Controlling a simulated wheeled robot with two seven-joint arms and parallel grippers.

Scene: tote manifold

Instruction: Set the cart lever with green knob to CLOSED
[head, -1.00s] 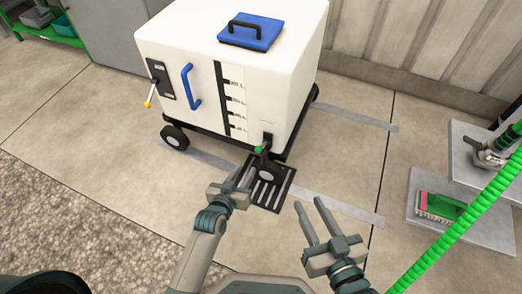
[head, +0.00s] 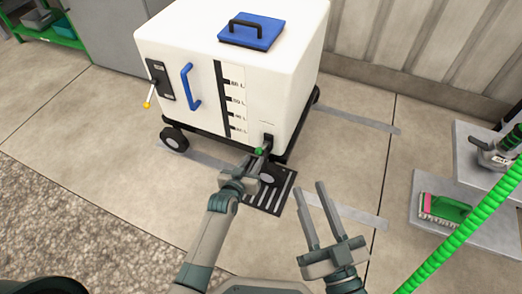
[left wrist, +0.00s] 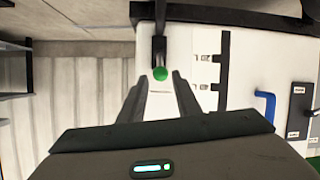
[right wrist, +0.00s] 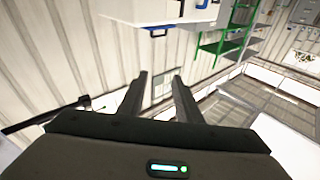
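The white cart (head: 265,75) stands on the floor with a lever at its lower right corner. The lever ends in a green knob (head: 259,150). In the left wrist view the black lever (left wrist: 159,45) and its green knob (left wrist: 160,73) show straight ahead, near the gap between my fingertips. My left gripper (head: 250,166) is open, with its fingertips close to the knob; I cannot tell whether they touch it. My right gripper (head: 309,188) is open and empty, over the floor to the right of the cart's front. No CLOSED label is readable.
A second lever with a yellow knob (head: 147,105) and a blue handle (head: 191,87) are on the cart's front. A drain grate (head: 265,201) lies below the green knob. A green hose (head: 460,229) and a platform with a brush (head: 444,208) are at the right.

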